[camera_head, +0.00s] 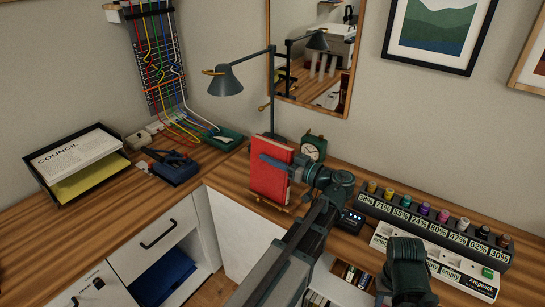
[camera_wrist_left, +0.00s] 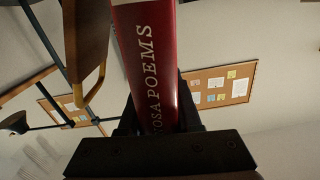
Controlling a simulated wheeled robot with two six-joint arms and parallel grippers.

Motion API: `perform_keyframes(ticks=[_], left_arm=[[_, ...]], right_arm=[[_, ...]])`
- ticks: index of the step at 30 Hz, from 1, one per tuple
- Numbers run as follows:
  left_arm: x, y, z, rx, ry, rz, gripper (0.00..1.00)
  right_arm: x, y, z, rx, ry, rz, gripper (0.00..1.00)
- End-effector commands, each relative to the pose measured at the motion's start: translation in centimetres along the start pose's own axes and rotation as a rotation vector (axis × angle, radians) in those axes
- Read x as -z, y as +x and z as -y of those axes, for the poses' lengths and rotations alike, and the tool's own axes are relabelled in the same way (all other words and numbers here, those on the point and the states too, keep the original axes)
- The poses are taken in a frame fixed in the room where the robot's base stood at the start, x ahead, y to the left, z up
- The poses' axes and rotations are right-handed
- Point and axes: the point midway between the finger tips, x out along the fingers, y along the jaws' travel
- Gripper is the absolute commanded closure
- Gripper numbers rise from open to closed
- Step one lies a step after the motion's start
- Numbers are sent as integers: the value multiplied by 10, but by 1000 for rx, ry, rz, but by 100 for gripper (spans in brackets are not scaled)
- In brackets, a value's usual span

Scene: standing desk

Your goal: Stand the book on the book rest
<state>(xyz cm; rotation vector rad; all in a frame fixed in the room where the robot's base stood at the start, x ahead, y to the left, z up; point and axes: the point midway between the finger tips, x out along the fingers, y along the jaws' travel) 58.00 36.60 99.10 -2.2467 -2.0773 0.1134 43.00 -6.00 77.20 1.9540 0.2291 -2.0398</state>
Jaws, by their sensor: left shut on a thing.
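The red book (camera_head: 268,170) stands upright near the desk corner, its cover facing the front. My left gripper (camera_head: 285,167) is shut on it from the right side, one finger lying across the front cover. In the left wrist view the book's red spine (camera_wrist_left: 150,60) with the word POEMS sits between the fingers (camera_wrist_left: 155,125). The book rest shows as a gold-coloured lip (camera_head: 271,203) just under the book; in the wrist view a wooden piece with a gold hook (camera_wrist_left: 92,88) is beside the spine. Whether the book touches the rest is unclear.
A green clock (camera_head: 314,146) stands close behind the gripper. A desk lamp (camera_head: 225,82) rises behind the book. A rack of coloured bottles (camera_head: 433,225) lines the right desk.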

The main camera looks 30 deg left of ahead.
Motion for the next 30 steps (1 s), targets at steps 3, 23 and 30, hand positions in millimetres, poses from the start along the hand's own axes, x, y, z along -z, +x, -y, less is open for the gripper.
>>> perform_keyframes(ticks=[3,23,30], left_arm=[[1,0,0,0,0,-2,100],[-2,0,1,0,0,-2,59],[-2,0,1,0,0,-1,33]], right_arm=[[0,0,0,0,0,0,61],[0,2,0,0,0,0,61],[0,2,0,0,0,0,61]])
